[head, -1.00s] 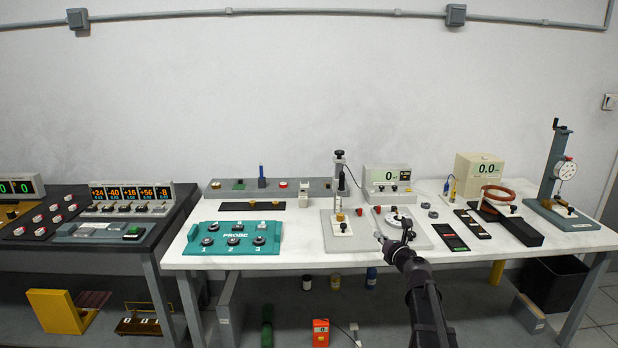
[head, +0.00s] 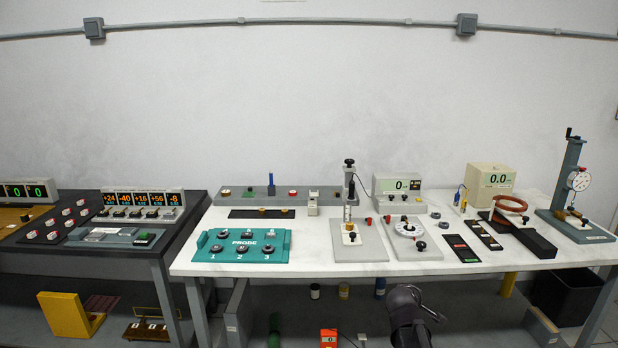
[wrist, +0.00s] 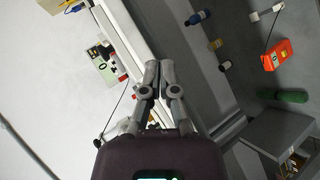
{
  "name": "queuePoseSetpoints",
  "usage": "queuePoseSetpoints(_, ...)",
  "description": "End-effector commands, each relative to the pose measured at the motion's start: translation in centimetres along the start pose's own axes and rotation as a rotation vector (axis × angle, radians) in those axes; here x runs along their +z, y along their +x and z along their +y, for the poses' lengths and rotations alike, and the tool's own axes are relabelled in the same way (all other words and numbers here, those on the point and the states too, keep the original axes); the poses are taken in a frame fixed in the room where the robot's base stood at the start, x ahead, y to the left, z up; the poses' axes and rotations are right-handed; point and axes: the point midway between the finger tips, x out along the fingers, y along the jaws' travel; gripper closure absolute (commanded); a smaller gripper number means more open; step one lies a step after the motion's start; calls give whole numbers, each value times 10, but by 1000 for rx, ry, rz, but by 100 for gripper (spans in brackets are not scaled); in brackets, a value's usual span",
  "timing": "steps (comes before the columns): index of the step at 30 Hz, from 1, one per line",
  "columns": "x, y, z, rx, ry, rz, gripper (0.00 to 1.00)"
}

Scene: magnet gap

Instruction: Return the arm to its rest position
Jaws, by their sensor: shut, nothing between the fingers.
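My gripper (wrist: 159,66) shows in the wrist view with its two grey fingers together and nothing between them. In the head view my dark arm shows at the bottom, drawn in below the front edge of the white table (head: 300,262); its fingertips cannot be made out there. The gripper is apart from everything on the table. In the wrist view the table edge lies to the left of the fingers and the lower shelf area to the right.
The white table holds a teal probe board (head: 240,246), a stand with a column (head: 357,240), a dial plate (head: 410,240) and meters. An orange box (head: 328,338) is below. A dark bench (head: 150,255) stands at left. Space before the table edge looks clear.

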Motion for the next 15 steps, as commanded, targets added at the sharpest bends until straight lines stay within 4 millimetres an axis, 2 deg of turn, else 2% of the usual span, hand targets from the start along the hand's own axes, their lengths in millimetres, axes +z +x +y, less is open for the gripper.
queuePoseSetpoints(1,6,-8,-15,-59,67,-30,100)
queuePoseSetpoints(5,18,-25,-54,-220,240,-124,100)
queuePoseSetpoints(9,26,-51,-97,-396,400,-238,100)
queuePoseSetpoints(15,32,-91,-145,-606,556,-390,100)
